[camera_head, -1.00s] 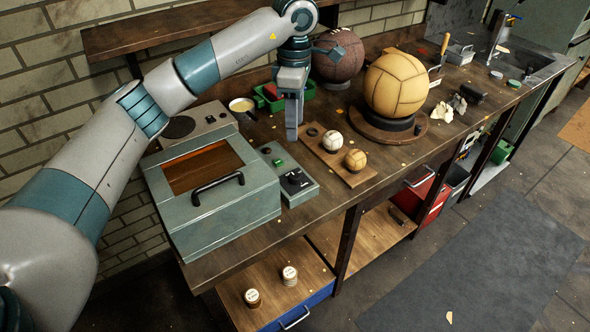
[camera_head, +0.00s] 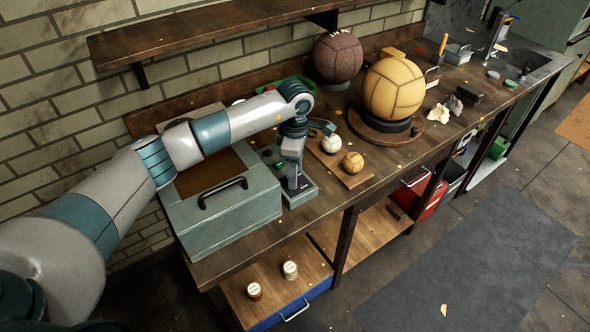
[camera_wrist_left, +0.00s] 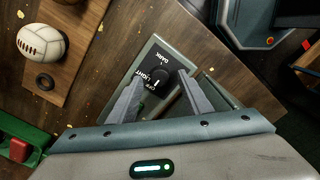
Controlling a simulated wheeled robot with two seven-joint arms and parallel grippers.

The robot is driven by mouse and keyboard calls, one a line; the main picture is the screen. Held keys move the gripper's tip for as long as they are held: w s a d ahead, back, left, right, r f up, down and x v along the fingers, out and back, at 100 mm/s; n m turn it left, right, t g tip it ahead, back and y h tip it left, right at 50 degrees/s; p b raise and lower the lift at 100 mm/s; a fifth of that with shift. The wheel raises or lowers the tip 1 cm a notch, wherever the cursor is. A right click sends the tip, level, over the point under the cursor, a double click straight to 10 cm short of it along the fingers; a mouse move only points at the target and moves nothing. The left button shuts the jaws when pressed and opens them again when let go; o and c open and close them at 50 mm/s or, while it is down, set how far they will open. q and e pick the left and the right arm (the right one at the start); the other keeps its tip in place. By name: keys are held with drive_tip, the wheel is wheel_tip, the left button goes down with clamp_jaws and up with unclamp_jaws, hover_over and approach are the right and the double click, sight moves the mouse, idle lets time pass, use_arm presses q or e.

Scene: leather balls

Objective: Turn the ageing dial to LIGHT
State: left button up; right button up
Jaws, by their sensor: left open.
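The ageing dial (camera_wrist_left: 159,79) is a black knob on a dark plate, with DARK and LIGHT lettering around it in the left wrist view. A small white mark shows on it, but I cannot tell surely which label it points to. The dial sits on a grey-green control box (camera_head: 303,193) beside the ageing cabinet (camera_head: 228,213). My left gripper (camera_head: 293,186) points down over this box and hides the dial in the head view. In the left wrist view its open fingers (camera_wrist_left: 161,76) stand on either side of the dial; contact cannot be told. My right gripper is not in view.
A wooden board (camera_head: 340,165) with two small balls lies right of the box. A large tan ball (camera_head: 393,86) and a dark brown ball (camera_head: 338,56) stand farther along the bench. A wall shelf (camera_head: 205,30) hangs behind. The cabinet has a black handle (camera_head: 222,190).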

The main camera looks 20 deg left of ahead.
use_arm(q)
drive_tip(key=shift+f, duration=0.65)
drive_tip(key=shift+c, duration=0.4)
drive_tip(key=c, duration=1)
